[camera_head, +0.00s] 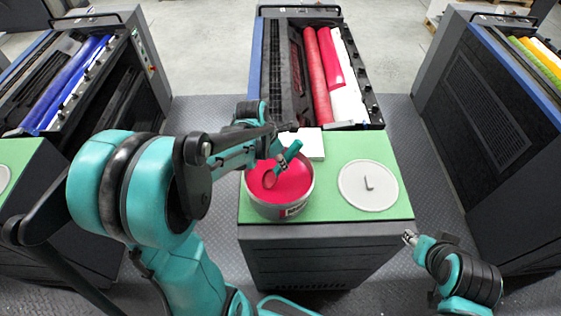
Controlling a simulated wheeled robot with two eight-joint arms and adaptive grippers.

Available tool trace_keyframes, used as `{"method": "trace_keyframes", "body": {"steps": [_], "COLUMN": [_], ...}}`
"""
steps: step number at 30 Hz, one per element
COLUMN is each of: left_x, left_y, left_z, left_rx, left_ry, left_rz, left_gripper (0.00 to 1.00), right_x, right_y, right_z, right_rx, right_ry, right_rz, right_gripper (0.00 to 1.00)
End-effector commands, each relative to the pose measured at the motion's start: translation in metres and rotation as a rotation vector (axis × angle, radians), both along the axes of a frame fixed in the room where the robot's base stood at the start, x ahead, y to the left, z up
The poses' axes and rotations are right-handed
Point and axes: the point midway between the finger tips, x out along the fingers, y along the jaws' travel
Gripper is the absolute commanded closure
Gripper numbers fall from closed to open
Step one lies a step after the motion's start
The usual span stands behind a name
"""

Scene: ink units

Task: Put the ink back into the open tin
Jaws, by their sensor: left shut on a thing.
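The open tin (281,212) of red ink (292,187) stands on the green top of the middle unit. My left gripper (278,150) is above the tin's far side, shut on a small tool with a teal handle (289,154). The tool is tilted, and its rounded, reddish lower end (269,180) is over or in the ink; I cannot tell if it touches. The tin's far rim is partly hidden by the gripper. My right gripper (409,238) is low at the right, away from the tin, and its jaws are too small to judge.
A round grey lid (368,187) lies flat on the green top (333,207), right of the tin. A white sheet or block (313,143) lies behind the tin. Red rollers (316,80) lie beyond. Other ink units stand at left and right, with floor between.

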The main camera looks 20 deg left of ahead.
Motion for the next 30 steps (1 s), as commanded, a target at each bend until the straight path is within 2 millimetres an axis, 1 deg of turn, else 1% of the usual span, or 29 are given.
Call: {"method": "trace_keyframes", "body": {"steps": [1, 3, 21, 25, 30], "left_x": [0.000, 0.000, 0.000, 0.000, 0.000], "left_y": [0.000, 0.000, 0.000, 0.000, 0.000], "left_z": [0.012, 0.021, 0.096, 0.105, 0.106], "left_rx": [0.000, 0.000, 0.000, 0.000, 0.000], "left_ry": [0.000, 0.000, 0.000, 0.000, 0.000], "left_rz": [0.000, 0.000, 0.000, 0.000, 0.000], "left_gripper": [1.00, 1.00, 1.00, 1.00, 1.00], "right_x": [0.000, 0.000, 0.000, 0.000, 0.000], "right_y": [0.000, 0.000, 0.000, 0.000, 0.000], "right_z": [0.010, 0.017, 0.073, 0.079, 0.079], "right_rx": [0.000, 0.000, 0.000, 0.000, 0.000], "right_ry": [0.000, 0.000, 0.000, 0.000, 0.000], "right_rz": [0.000, 0.000, 0.000, 0.000, 0.000], "right_gripper": [0.60, 0.60, 0.60, 0.60, 0.60]}}
